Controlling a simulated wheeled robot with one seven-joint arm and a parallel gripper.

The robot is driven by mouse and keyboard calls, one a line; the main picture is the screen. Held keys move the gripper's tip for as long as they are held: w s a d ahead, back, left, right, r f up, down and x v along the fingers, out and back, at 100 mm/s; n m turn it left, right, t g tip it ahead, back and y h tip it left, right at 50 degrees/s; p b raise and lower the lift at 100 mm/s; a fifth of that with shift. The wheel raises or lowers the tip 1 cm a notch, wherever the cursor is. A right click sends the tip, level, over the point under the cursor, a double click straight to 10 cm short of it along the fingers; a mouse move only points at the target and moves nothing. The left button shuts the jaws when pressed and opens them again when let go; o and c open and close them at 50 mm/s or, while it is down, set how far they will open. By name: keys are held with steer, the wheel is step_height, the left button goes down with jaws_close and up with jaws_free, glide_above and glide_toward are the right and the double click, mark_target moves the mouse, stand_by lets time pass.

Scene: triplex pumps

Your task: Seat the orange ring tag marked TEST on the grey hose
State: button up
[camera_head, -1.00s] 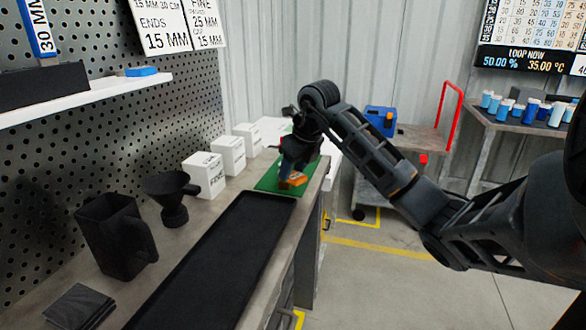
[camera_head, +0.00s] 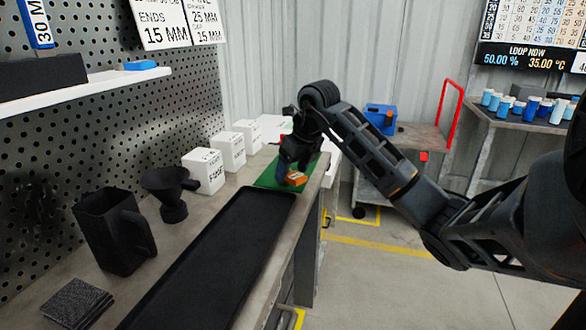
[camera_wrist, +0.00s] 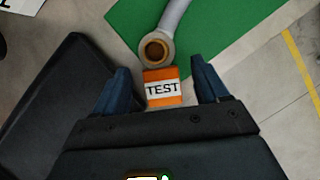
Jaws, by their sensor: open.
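The orange tag marked TEST (camera_wrist: 163,95) lies flat between the two blue fingers of my gripper (camera_wrist: 164,78), with visible room on both sides. It shows as a small orange patch (camera_head: 297,177) in the head view. I cannot tell whether any ring of the tag goes around the hose. My gripper is open, pointing down over the green mat, and partly hides this spot in the head view (camera_head: 287,160).
The green mat (camera_head: 267,180) lies at the bench's far end. A black tray (camera_head: 220,255) lies in front of it. White boxes (camera_head: 203,170), a black funnel (camera_head: 168,190) and a black jug (camera_head: 112,230) stand along the left. The bench edge drops to open floor on the right.

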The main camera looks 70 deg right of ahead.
mark_target(301, 178)
steer(key=v, duration=0.7)
steer(key=shift+s+a+r, duration=0.1)
steer(key=shift+s+r, duration=0.05)
steer(key=shift+r, duration=0.2)
stand_by(0.4)
